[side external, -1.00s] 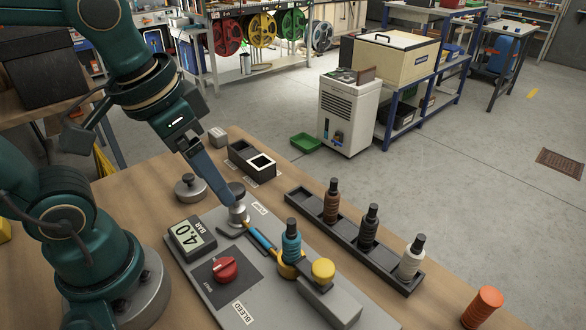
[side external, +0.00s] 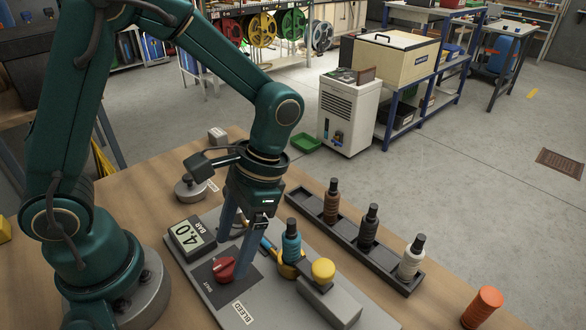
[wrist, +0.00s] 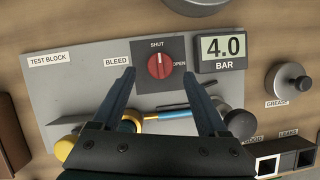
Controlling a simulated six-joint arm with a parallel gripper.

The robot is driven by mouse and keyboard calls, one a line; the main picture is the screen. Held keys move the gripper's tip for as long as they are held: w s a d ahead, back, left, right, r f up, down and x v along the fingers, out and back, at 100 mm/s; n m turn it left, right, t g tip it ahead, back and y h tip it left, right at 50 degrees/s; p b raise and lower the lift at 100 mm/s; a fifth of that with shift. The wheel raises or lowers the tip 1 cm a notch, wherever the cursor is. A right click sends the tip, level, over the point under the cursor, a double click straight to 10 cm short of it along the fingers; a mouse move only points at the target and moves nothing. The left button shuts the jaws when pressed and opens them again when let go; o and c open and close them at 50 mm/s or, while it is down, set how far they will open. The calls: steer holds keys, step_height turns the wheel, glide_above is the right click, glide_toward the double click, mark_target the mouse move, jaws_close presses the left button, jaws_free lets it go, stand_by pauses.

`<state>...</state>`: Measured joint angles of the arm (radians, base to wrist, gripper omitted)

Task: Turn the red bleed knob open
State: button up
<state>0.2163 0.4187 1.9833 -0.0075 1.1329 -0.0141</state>
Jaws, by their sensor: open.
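The red bleed knob (side external: 222,269) sits on a dark square plate on the grey test block (side external: 268,312). In the wrist view, the knob (wrist: 160,65) has its white line upright, in line with the SHUT label; the OPEN label is to its right. My gripper (side external: 231,259) points down over the knob. In the wrist view, my gripper (wrist: 159,73) is open, one finger on each side of the knob, with gaps between fingers and knob. How far the tips are above the plate is hard to tell. The display (wrist: 225,47) reads 4.0 BAR.
A teal-bodied fitting (side external: 291,243) and a yellow-capped part (side external: 323,270) stand close to the right of my gripper. A black rack (side external: 352,237) with several bottles lies further right. An orange cylinder (side external: 483,307) stands near the table edge.

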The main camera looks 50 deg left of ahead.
mark_target(228, 261)
steer(key=shift+x, duration=1.55)
steer(key=shift+c, duration=0.3)
jaws_close()
